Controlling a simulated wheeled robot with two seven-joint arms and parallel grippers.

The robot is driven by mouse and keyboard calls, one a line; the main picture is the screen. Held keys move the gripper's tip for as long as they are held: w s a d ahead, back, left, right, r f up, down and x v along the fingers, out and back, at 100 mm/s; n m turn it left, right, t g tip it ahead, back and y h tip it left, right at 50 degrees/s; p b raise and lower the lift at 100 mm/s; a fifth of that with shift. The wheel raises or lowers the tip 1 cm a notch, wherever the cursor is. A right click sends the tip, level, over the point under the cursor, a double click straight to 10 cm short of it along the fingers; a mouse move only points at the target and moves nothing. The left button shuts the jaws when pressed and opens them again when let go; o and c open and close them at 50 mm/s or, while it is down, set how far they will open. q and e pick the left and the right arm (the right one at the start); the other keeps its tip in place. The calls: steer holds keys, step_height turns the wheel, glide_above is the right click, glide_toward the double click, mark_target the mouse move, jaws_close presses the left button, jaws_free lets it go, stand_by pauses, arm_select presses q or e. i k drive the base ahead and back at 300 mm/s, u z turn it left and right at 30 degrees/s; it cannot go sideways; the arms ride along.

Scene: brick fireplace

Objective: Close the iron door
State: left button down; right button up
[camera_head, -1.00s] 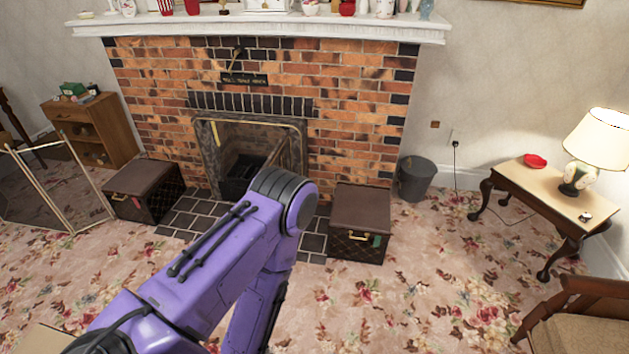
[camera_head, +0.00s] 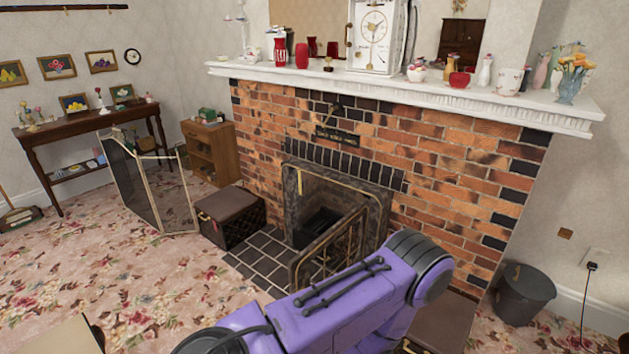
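The iron door (camera_head: 322,254) is a dark barred panel with a light brassy edge. It stands open, swung out from the right side of the fireplace opening toward the room. Its dark metal frame (camera_head: 289,200) with a brass trim surrounds the opening, and a dark grate (camera_head: 318,222) shows inside. My purple arm crosses the lower middle, in front of the door's lower right part, and hides it. Neither gripper shows in the picture, so whether the arm's hidden end touches the door cannot be told.
A brown box (camera_head: 231,215) stands left of the hearth tiles (camera_head: 258,256); another brown box (camera_head: 447,318) is partly behind my arm. A folding screen (camera_head: 133,187) stands farther left. A grey bucket (camera_head: 524,296) stands at right. The carpet at left is open.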

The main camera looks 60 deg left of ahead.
mark_target(348, 249)
steer(key=u, duration=0.6)
steer(key=i, duration=0.8)
steer(key=u, duration=1.15)
steer(key=i, duration=0.3)
steer(key=u, duration=0.3)
